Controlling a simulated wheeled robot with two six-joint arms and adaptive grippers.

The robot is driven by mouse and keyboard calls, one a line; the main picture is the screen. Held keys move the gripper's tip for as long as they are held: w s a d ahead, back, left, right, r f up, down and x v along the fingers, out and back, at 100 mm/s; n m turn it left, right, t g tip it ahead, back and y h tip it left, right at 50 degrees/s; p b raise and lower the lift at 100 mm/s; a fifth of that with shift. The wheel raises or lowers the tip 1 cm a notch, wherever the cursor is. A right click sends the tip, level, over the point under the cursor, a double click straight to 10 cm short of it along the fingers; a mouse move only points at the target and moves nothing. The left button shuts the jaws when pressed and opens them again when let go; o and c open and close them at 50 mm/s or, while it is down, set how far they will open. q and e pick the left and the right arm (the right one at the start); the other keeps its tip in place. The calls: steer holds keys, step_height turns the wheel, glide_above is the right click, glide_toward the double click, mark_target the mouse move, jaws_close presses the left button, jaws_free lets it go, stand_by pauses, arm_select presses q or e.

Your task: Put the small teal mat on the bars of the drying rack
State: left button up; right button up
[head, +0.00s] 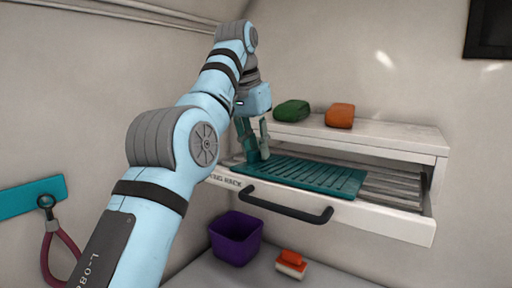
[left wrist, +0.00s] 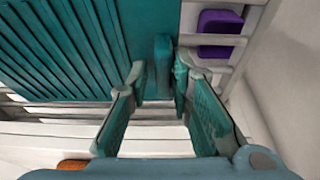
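The teal mat (head: 305,174), ribbed along its length, lies flat over the bars of the drying rack (head: 392,188), a pulled-out drawer with a dark handle. In the left wrist view the mat (left wrist: 55,45) fills the upper left, with rack bars (left wrist: 40,110) showing past its edge. My left gripper (head: 258,155) points down at the mat's left end. In the left wrist view its fingers (left wrist: 160,82) stand apart, with a small upright teal tab (left wrist: 163,62) between them, close to one finger. Whether they touch it is unclear. My right gripper is not in view.
A green folded cloth (head: 292,110) and an orange one (head: 340,116) lie on the shelf (head: 385,136) above the drawer. Below are a purple bin (head: 236,236) and an orange-and-white brush (head: 291,264). A teal wall strip (head: 20,198) holds a looped lead (head: 48,240).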

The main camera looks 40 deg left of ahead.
arm_select(q)
steer(key=shift+o, duration=0.5)
steer(key=shift+w+d+f, duration=0.1)
steer(key=shift+d+f, duration=0.05)
steer(key=shift+d, duration=0.05)
steer(key=shift+w+d, duration=0.2)
steer(key=shift+w, duration=0.15)
steer(key=shift+w+f, duration=0.2)
steer(key=shift+w, duration=0.2)
steer(key=shift+s+a, duration=0.3)
steer(key=shift+a, duration=0.05)
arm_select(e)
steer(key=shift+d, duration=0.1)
arm_select(q)
steer(key=shift+w+r, duration=0.15)
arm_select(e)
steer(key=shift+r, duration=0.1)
